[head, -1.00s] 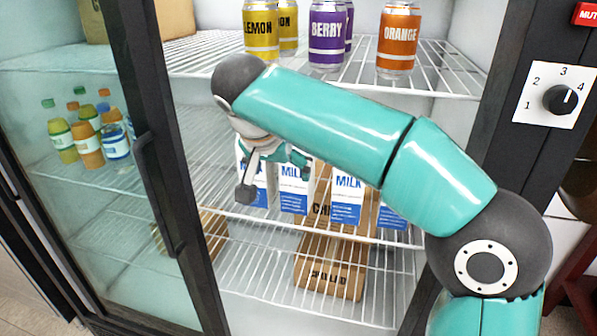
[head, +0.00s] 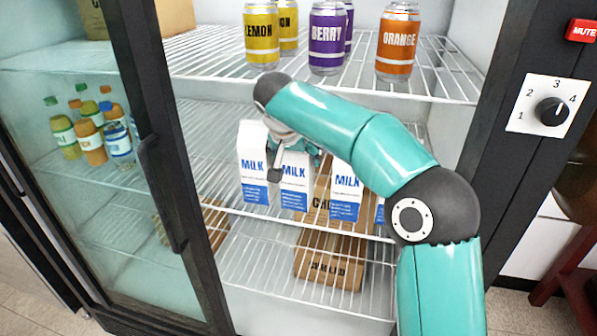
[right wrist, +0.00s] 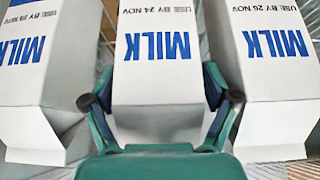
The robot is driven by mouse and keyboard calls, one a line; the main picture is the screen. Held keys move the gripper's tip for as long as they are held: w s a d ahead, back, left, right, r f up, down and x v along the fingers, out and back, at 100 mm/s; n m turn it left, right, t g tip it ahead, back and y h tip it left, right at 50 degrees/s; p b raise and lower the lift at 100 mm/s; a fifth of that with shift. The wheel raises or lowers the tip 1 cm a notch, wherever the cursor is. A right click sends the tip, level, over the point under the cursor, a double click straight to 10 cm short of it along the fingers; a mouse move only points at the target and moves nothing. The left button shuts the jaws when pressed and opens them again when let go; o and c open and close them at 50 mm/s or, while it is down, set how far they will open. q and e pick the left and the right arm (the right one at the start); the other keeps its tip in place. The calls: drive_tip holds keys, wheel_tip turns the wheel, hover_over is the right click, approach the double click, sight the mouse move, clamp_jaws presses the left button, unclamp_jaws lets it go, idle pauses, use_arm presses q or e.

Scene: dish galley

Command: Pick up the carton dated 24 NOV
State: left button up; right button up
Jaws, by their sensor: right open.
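The carton dated 24 NOV (right wrist: 156,78) is a white milk carton with blue lettering, upside down in the right wrist view. It seems to be the second carton from the left (head: 294,192) on the middle fridge shelf, partly hidden by my gripper in the head view. My right gripper (right wrist: 163,100) is open, with one finger on each side of this carton near its top. Whether the fingers touch it I cannot tell. In the head view the right gripper (head: 295,162) is in front of the row of cartons. My left gripper is not in view.
A carton dated 26 NOV (right wrist: 272,75) and another carton (right wrist: 40,75) stand close on either side. Lemon (head: 261,35), berry (head: 327,40) and orange (head: 398,42) cans stand on the shelf above. The fridge door (head: 150,160) is at the left.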

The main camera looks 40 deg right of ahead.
drive_tip(key=shift+d+f, duration=0.1)
drive_tip(key=shift+f, duration=0.1)
drive_tip(key=c, duration=1.5)
drive_tip(key=shift+w+r, duration=0.1)
drive_tip(key=shift+r, duration=0.05)
drive_tip(key=shift+c, duration=0.4)
drive_tip(key=shift+r, duration=0.2)
